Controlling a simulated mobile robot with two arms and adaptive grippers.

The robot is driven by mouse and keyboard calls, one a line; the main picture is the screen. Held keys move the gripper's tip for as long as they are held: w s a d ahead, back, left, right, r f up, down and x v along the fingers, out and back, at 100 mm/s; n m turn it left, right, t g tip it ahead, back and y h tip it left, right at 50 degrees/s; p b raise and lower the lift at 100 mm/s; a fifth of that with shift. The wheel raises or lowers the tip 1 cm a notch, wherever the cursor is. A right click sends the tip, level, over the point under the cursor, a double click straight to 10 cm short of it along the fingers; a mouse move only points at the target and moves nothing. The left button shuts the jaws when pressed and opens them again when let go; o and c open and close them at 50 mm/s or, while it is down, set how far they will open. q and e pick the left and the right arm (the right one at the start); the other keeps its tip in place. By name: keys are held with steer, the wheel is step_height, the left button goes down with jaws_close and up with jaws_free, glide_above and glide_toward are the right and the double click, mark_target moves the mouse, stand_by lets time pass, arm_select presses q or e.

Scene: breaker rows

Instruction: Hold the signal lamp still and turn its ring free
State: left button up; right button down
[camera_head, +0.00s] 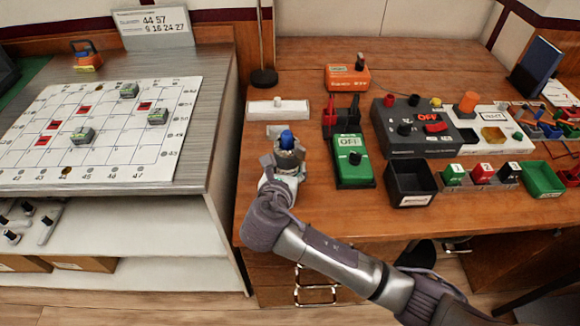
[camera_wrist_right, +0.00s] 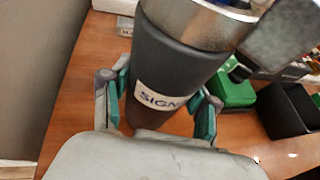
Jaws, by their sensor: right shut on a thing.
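The signal lamp (camera_head: 287,141) stands upright near the left end of the wooden bench, with a blue top and a metal ring below it. In the right wrist view its dark grey body (camera_wrist_right: 175,65) carries a white label reading "SIGN", partly cut off, under a shiny metal ring (camera_wrist_right: 200,22). My right gripper (camera_head: 284,163) is shut around the lamp's body, below the ring. In the right wrist view its teal-padded fingers (camera_wrist_right: 160,103) stand on either side of the body. The lamp's base is mostly hidden. My left gripper is not seen.
A green "OFF" box (camera_head: 352,170) stands right of the lamp, then a black open bin (camera_head: 411,197). A white block (camera_head: 278,108) lies behind. A grey piece (camera_wrist_right: 285,38) of unclear identity fills the wrist view's upper right. The bench's front edge is close.

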steer(key=shift+w+a+f, duration=0.4)
steer(key=shift+a+f, duration=0.15)
steer(key=shift+a, duration=0.05)
stand_by(0.4)
steer(key=shift+p, duration=0.4)
steer(key=shift+f, duration=0.1)
stand_by(0.5)
steer(key=shift+f, duration=0.15)
stand_by(0.4)
stand_by(0.5)
